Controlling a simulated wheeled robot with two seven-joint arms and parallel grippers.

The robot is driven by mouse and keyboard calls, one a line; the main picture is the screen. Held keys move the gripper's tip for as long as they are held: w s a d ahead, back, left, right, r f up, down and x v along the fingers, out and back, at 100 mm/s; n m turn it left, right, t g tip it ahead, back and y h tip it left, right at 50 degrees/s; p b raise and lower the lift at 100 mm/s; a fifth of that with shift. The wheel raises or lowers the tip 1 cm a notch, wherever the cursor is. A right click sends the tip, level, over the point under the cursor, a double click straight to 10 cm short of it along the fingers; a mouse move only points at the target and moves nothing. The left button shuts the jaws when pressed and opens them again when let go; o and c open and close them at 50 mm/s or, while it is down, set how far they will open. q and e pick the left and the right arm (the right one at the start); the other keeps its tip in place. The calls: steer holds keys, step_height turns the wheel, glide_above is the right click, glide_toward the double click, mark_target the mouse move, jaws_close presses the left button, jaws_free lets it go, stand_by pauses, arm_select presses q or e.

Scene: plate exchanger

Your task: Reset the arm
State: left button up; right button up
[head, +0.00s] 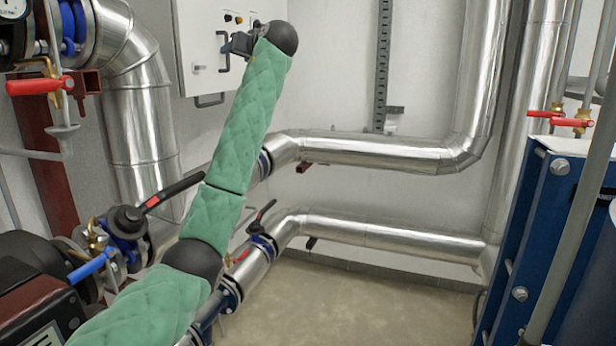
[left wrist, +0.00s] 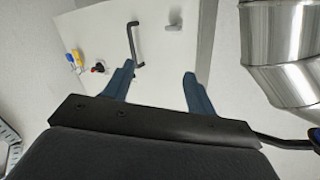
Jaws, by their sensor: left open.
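My left arm, in a green quilted sleeve, reaches up from the lower left of the head view. My left gripper (head: 228,47) is at its upper end, in front of the white wall cabinet (head: 196,18). In the left wrist view the two blue fingers of the left gripper (left wrist: 158,85) stand apart with nothing between them. The cabinet's dark handle (left wrist: 133,45) shows beyond the fingers, apart from them as far as I can tell. My right gripper is not in view.
Silver pipes (head: 375,150) run along the back wall. A red-handled valve (head: 40,86) is at upper left, and a black-handled valve (head: 175,192) is below it. A blue plate exchanger (head: 530,230) stands at right. The middle floor (head: 370,300) is clear.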

arm_select(q)
steer(key=s+d+f+m+h+p, duration=0.2)
steer(key=s+f+h, duration=0.2)
steer(key=s+f, duration=0.65)
steer(key=s+d+f+m+g+h+p, duration=0.15)
steer(key=s+f+m+h, duration=0.35)
steer(key=f, duration=1)
steer(key=s+d+f+h+p, duration=0.2)
steer(key=s+d+f+h, duration=0.1)
steer(key=s+f, duration=0.8)
steer(key=s+a+f+g+p, duration=0.1)
steer(key=s+f+g, duration=0.3)
steer(key=s+f, duration=1.4)
steer(key=s+a+f+g+p, duration=0.1)
steer(key=s+f+g+p, duration=0.3)
steer(key=s+f, duration=1.4)
steer(key=s+g, duration=0.1)
steer(key=s, duration=0.4)
steer(key=shift+s+f, duration=0.3)
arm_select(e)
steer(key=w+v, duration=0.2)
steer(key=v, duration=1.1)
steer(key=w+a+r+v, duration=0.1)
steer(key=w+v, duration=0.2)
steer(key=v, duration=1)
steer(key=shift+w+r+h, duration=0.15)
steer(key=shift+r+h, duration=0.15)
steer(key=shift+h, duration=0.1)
